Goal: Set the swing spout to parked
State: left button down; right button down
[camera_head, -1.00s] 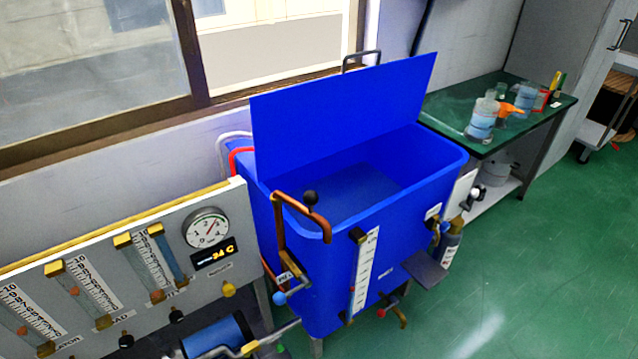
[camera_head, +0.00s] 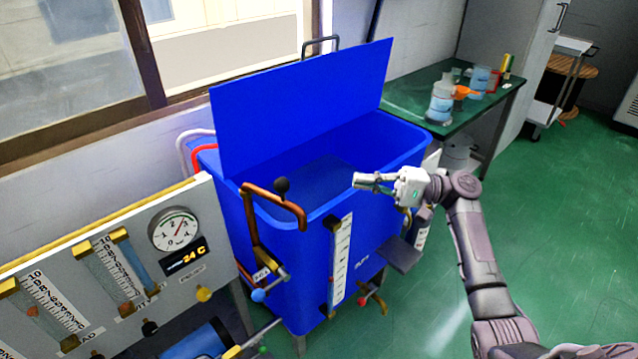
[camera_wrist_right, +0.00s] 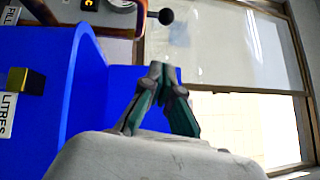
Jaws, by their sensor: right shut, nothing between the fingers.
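The swing spout (camera_head: 272,203) is a copper pipe with a black ball knob (camera_head: 282,185) on top. It rises at the front left corner of the blue tank (camera_head: 290,270), and its arm reaches over the tank's rim. In the right wrist view the spout's pipe (camera_wrist_right: 141,20) and black knob (camera_wrist_right: 165,16) show at the top. My right gripper (camera_head: 358,181) is shut and empty, above the tank's front right part, to the right of the spout and apart from it. Its closed fingers (camera_wrist_right: 162,70) also show in the right wrist view. My left gripper is not in view.
The tank's blue lid (camera_head: 300,110) stands open behind. A gauge panel (camera_head: 110,265) is at the left. A sight scale (camera_head: 340,262) and small valves are on the tank's front. A green table (camera_head: 410,95) with bottles stands at the right. Green floor is free at the right.

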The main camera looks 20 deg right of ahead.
aim_at(285, 192)
jog(key=s+a+p+x, duration=0.1)
jog(key=p+x, duration=0.3)
jog(key=x, duration=0.8)
jog(key=shift+s, duration=0.65)
jog(key=shift+r, duration=0.1)
jog(key=s+a+m+t+h+p, duration=0.1)
jog(key=s+a+t, duration=0.1)
jog(key=shift+s+a+m+p, duration=0.3)
jog(key=shift+a, duration=0.1)
jog(key=shift+w, duration=0.1)
